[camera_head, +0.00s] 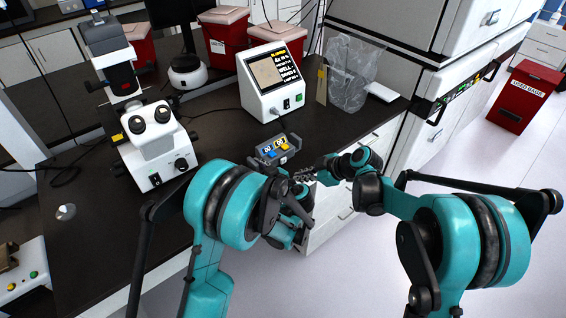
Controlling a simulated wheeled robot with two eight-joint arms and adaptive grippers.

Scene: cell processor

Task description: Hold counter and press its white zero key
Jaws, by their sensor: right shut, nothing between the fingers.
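The counter (276,149) is a small grey box with a display and blue and yellow keys on its face. It is at the front edge of the dark bench, tilted toward me. I cannot make out its white zero key. My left gripper (290,187) is just below and in front of the counter. My own arm partly hides it, so its fingers and any contact with the counter are unclear. My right gripper (308,174) comes in from the right, just below and right of the counter. It is shut and empty, close to the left gripper.
A white microscope (156,146) stands left on the dark bench (217,149). A white instrument with a screen (272,82) stands behind the counter. A clear bag (352,77) hangs at the back right. Red bins (226,38) line the back. White drawers (336,215) lie below the bench edge.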

